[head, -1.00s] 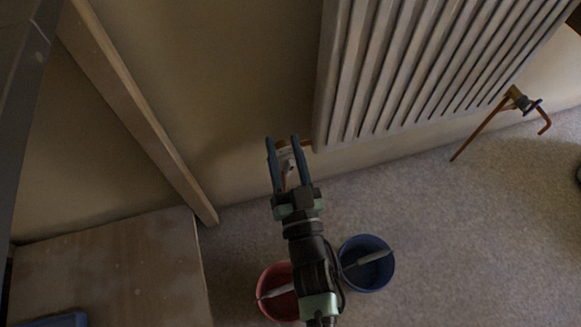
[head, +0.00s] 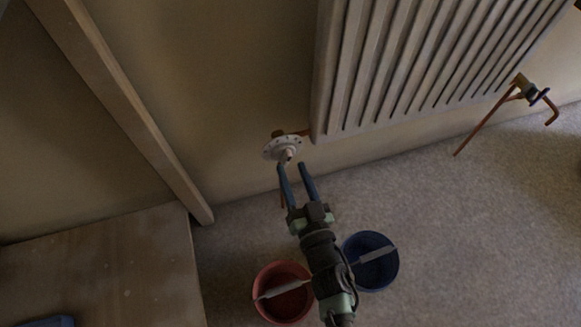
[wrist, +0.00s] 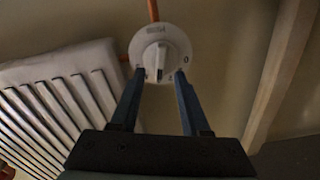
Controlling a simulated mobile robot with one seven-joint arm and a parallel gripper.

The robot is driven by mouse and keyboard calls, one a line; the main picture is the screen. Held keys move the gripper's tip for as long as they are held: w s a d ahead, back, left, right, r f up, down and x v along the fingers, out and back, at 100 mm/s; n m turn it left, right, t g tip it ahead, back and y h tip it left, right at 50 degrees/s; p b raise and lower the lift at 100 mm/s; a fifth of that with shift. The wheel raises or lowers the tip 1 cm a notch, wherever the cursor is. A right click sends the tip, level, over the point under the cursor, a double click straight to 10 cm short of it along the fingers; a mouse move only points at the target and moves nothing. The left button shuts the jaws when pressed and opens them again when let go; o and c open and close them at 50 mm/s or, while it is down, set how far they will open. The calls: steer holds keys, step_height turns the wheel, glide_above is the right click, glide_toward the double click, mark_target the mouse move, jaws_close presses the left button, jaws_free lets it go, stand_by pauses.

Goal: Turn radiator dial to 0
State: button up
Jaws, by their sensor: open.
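The radiator dial (head: 284,148) is a white round knob with a raised grip, on the copper pipe at the radiator's lower left corner. In the wrist view the dial (wrist: 160,52) shows its face. Its grip bar stands roughly upright, and a "0" mark is at the right of the face. My gripper (head: 294,168) is open and empty, its blue fingers just in front of and below the dial. In the wrist view my gripper's fingertips (wrist: 159,75) lie at either side of the dial's lower edge; I cannot tell whether they touch it.
The white ribbed radiator (head: 420,70) hangs on the wall to the right. A red bucket (head: 283,309) and a blue bucket (head: 386,276) stand on the carpet below my arm. A wooden post (head: 120,105) and a board surface (head: 110,265) are at the left.

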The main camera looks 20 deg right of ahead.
mark_target(285, 156)
steer(key=shift+w, duration=1.2)
jaws_close()
